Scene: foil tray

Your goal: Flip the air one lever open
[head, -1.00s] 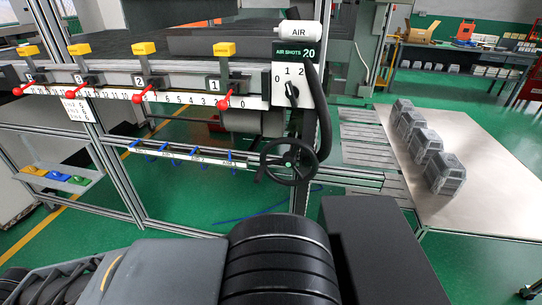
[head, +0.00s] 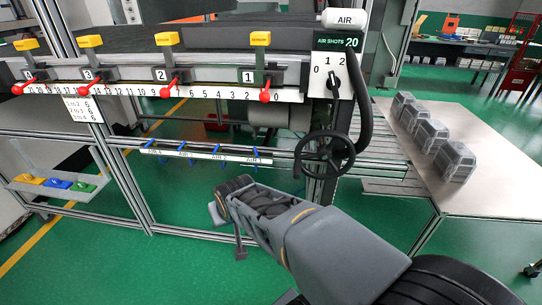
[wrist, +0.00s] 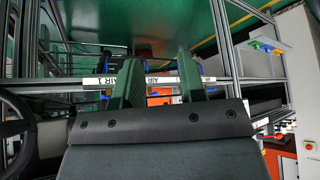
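The air one lever (head: 256,153) is a small blue handle at the right end of the white labelled rail (head: 200,155) in the head view, above the AIR 1 label. Its exact angle is too small to tell. My gripper (wrist: 158,68) shows in the wrist view as two dark green fingers standing apart with nothing between them. The rail and an AIR 1 label show behind the fingers. In the head view my arm's end is below the rail, apart from the lever; the fingertips are hard to make out there.
More blue levers (head: 182,150) line the rail to the left. A black handwheel (head: 325,154) is close on the right. Red-knobbed levers (head: 265,97) and yellow blocks (head: 260,38) are above. Metal frame posts (head: 125,190) stand at left. Open green floor lies below.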

